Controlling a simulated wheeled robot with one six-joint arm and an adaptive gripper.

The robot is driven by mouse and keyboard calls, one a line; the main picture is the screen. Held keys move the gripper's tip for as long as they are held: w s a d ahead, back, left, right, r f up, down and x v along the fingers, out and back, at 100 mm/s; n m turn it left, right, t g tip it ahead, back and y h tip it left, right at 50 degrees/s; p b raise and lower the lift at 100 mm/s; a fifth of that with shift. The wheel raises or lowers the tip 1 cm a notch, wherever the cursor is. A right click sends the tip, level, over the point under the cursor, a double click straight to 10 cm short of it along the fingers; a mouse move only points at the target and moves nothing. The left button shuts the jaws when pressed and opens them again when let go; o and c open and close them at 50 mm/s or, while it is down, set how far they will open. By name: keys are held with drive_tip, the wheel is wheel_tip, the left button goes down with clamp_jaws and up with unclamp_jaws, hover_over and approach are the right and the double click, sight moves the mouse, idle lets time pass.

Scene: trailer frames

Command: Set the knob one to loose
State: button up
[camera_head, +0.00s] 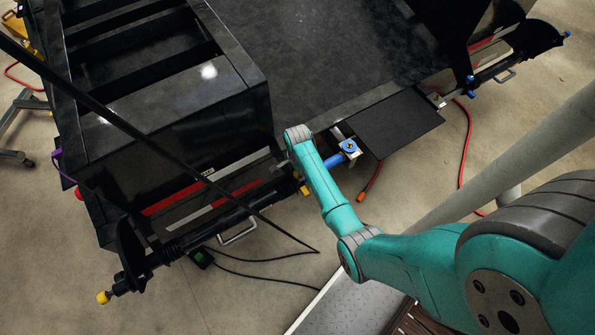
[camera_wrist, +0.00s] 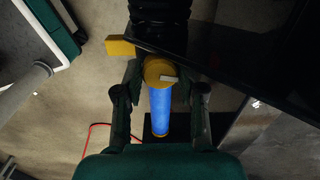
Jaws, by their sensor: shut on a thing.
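In the wrist view, a round yellow knob (camera_wrist: 154,69) with a small white mark sits at the end of a blue cylinder (camera_wrist: 160,115). My gripper (camera_wrist: 160,78) has one dark finger on each side of the knob and is shut on it. The exact contact points are dark and hard to see. In the head view, the blue cylinder (camera_head: 328,161) and a small yellow part (camera_head: 304,189) show beside my teal arm, on the bar along the trailer's edge. My gripper is hidden behind my arm there.
The black trailer frame (camera_head: 170,150) fills the upper left of the head view. A blue knob (camera_head: 349,146) and a black plate (camera_head: 395,124) lie right of my wrist. A yellow knob (camera_head: 103,297) ends the bar at lower left. Red (camera_head: 464,150) and black cables lie on the floor.

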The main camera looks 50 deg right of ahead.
drive_tip(key=shift+n, duration=0.6)
drive_tip(key=o, duration=1.1)
drive_tip(key=shift+o, duration=0.2)
wheel_tip(320, 180, up, 12)
